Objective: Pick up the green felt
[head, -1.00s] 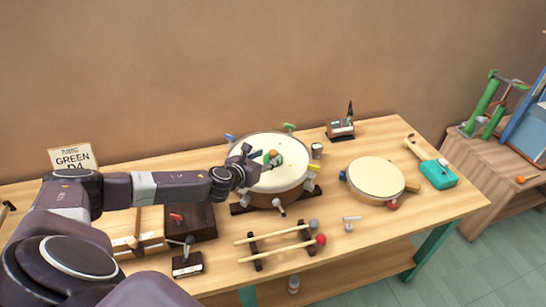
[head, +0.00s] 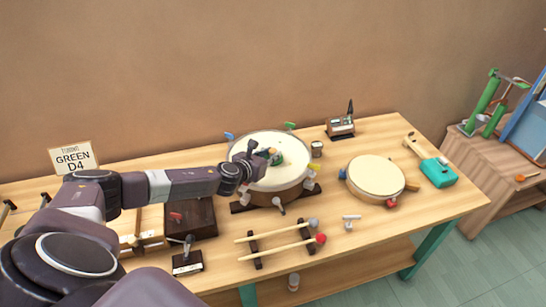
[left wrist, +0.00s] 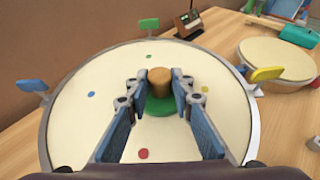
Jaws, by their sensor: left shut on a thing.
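The green felt (head: 278,160) is a round green pad with a brown cork-like knob on top. It is over the cream head of the large drum (head: 268,182); I cannot tell whether it touches the head. In the left wrist view the felt (left wrist: 160,108) shows between and beyond the blue-padded fingers. My left gripper (left wrist: 161,90) is shut on its knob, one finger on each side. In the head view my left gripper (head: 264,155) reaches in from the left and partly hides the felt. My right gripper is not in view.
Coloured tuning keys ring the large drum's rim. A smaller drum (head: 375,176) stands to the right, with a teal-headed mallet (head: 438,172) beyond it. Two sticks (head: 275,240) lie on a rack in front. A GREEN D4 sign (head: 73,158) stands at the back left.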

